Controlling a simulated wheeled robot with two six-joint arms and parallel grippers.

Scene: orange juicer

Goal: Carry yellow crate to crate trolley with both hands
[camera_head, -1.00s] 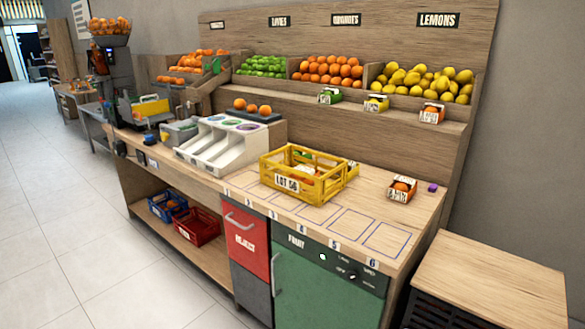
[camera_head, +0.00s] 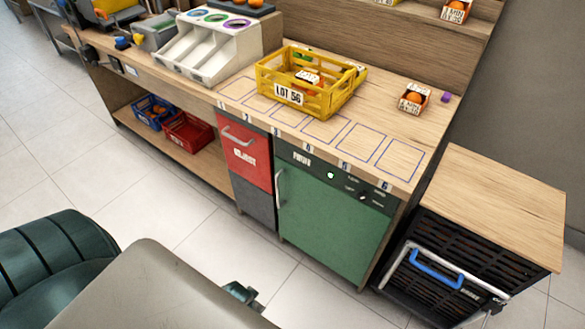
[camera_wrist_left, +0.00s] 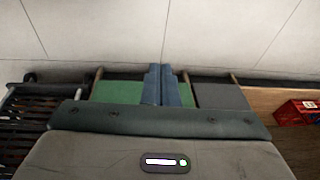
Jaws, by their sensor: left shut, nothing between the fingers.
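The yellow crate (camera_head: 320,104), labelled LOT 56, stands upright on the wooden counter in the head view, with an orange and a small labelled box inside. No gripper touches it. At the lower right is a black slatted unit (camera_head: 412,285) with a silver frame and a blue handle (camera_head: 436,269); it may be the crate trolley, but I cannot tell. My left gripper (camera_wrist_left: 163,85) shows in the left wrist view with its blue fingers together and empty, apart from the crate. My left arm fills the lower left of the head view. My right gripper is not in view.
The counter (camera_head: 360,150) has outlined squares, free to the right of the crate. A small box with an orange (camera_head: 413,98) stands at the back right. A white sorting bin (camera_head: 210,45) stands left. A red crate (camera_head: 187,131) is on the low shelf. Floor in front is clear.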

